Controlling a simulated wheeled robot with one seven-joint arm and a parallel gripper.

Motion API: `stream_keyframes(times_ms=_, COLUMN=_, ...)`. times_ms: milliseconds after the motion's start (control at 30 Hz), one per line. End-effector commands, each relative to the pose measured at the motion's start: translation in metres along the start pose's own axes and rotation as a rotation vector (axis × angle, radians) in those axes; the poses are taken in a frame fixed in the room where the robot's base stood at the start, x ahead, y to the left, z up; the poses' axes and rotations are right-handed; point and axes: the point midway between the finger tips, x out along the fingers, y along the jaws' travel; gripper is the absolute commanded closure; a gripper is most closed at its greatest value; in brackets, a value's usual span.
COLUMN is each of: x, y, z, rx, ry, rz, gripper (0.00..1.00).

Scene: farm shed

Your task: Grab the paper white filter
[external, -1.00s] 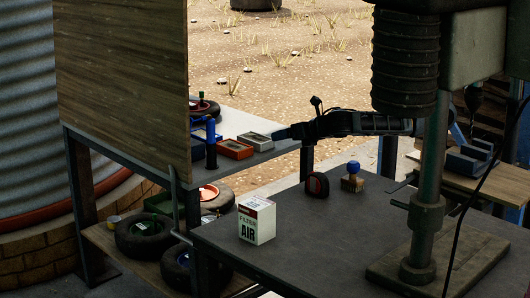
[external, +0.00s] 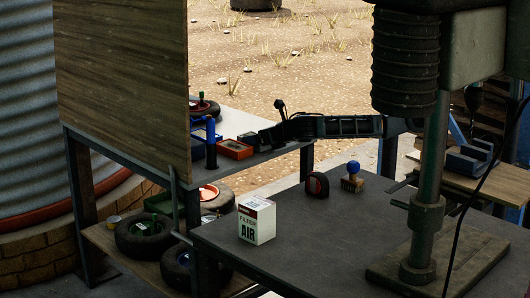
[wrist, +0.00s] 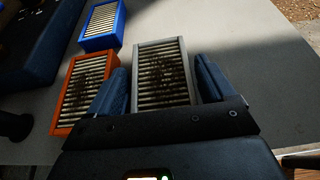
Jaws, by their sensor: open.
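The white-grey framed paper filter (wrist: 163,72) with pleated, dirt-specked paper lies on the grey bench top in the wrist view. My gripper (wrist: 160,78) is open, with one blue finger on each side of the filter's near part. I cannot tell whether the fingers touch its frame. In the external view my gripper (external: 268,134) is low over the back bench, and the filter (external: 248,138) shows only partly beside it.
An orange-framed filter (wrist: 76,88) lies close left of my left finger, and a blue-framed filter (wrist: 102,24) lies beyond it. The bench is clear on the right. A white box marked FILTER AIR (external: 257,222) stands on the front table.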

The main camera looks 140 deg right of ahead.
Motion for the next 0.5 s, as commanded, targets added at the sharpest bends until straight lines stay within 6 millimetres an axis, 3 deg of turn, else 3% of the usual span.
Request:
stream_keyframes(times_ms=200, x=0.0007, y=-0.0002, z=-0.0004, rx=0.000, ry=0.000, rz=0.000, gripper=0.17)
stream_keyframes(times_ms=500, x=0.0004, y=-0.0002, z=-0.0005, rx=0.000, ry=0.001, rz=0.000, gripper=0.46)
